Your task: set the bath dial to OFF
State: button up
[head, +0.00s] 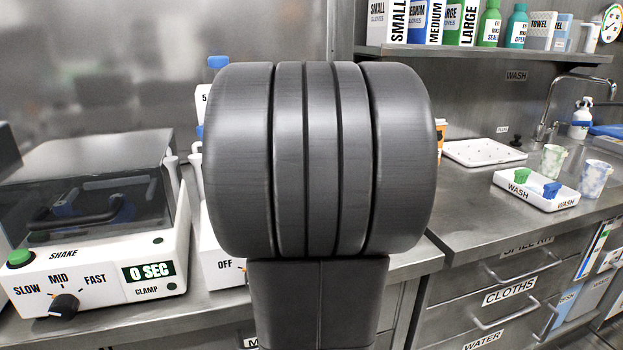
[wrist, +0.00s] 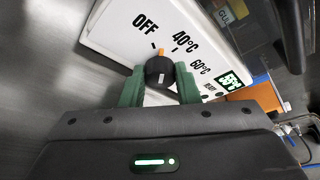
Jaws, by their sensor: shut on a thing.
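The bath dial (wrist: 159,70) is a black knob on a white panel (wrist: 115,28) marked OFF, 40°C and 60°C in the wrist view. An orange mark at the knob's upper edge points between OFF and 40°C. My gripper (wrist: 159,84) has green fingers on either side of the knob and is shut on it. In the head view, a part of the white bath front (head: 222,272) with the word OFF shows at the left of my arm. My arm hides the dial and my gripper there.
A shaker (head: 95,240) with its own SLOW, MID, FAST knob stands left of the bath. A green display (wrist: 229,81) is on the bath panel, right of the dial. A WASH tray (head: 537,190) with cups and a sink are at the right. Drawers are below the right counter.

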jog(key=o, duration=1)
jog(key=shift+c, duration=0.2)
jog(key=shift+r, duration=0.1)
